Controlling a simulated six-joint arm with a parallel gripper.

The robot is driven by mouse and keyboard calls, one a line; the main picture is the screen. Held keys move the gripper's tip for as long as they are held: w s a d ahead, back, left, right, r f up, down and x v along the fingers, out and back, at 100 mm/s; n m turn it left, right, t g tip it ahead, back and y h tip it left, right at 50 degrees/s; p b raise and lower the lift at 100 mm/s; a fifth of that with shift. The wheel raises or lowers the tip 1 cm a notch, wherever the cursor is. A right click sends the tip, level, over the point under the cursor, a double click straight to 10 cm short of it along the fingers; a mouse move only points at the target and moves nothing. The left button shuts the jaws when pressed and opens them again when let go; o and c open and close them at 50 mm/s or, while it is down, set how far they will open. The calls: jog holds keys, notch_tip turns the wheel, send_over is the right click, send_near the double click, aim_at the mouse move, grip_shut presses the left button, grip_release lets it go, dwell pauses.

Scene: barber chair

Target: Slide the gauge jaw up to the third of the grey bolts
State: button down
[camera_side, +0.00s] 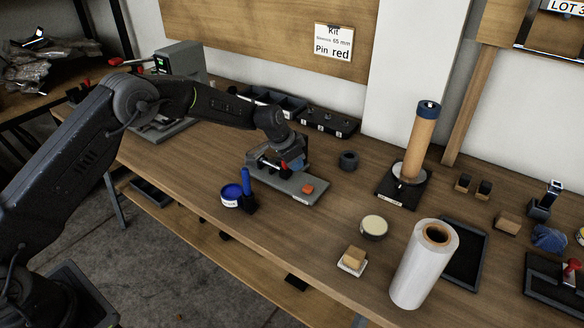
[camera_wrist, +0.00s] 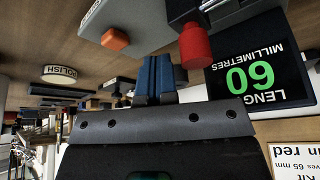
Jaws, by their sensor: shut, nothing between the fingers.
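The length gauge (camera_side: 297,190) is a grey plate on the bench with an orange button (camera_side: 307,188) and a red-knobbed jaw (camera_side: 285,167). In the wrist view the red knob (camera_wrist: 194,46) hangs from a dark block, and the orange button (camera_wrist: 115,38) sits on the grey plate. The gauge display (camera_wrist: 258,70), upside down, reads 60 millimetres. My gripper (camera_side: 293,163) is over the gauge; its blue fingers (camera_wrist: 155,75) are shut and empty, beside the red knob. A gap shows between them. No grey bolt can be made out in the gauge.
A black rack (camera_side: 328,122) with several small grey tops stands behind. A card (camera_side: 333,42) reads Kit, 65 mm, Pin red.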

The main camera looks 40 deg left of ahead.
notch_tip(320, 180, up, 8)
dwell(0.8)
jog(key=shift+d+r, duration=0.1)
jog(key=s+a+r+n+y, duration=0.1)
jog(key=s+a+r+n, duration=0.15)
jog(key=s+r, duration=1.65)
jog(key=s+a+f+n, duration=0.1)
jog(key=s+f, duration=0.1)
jog(key=s, duration=0.9)
jog(key=s+a+f+n+t+y, duration=0.1)
jog(key=s+n, duration=0.1)
jog(key=s, duration=1)
jog(key=shift+s+f+t, duration=0.2)
jog(key=shift+f+t, duration=0.1)
jog(key=shift+f, duration=0.05)
jog(key=shift+n, duration=0.25)
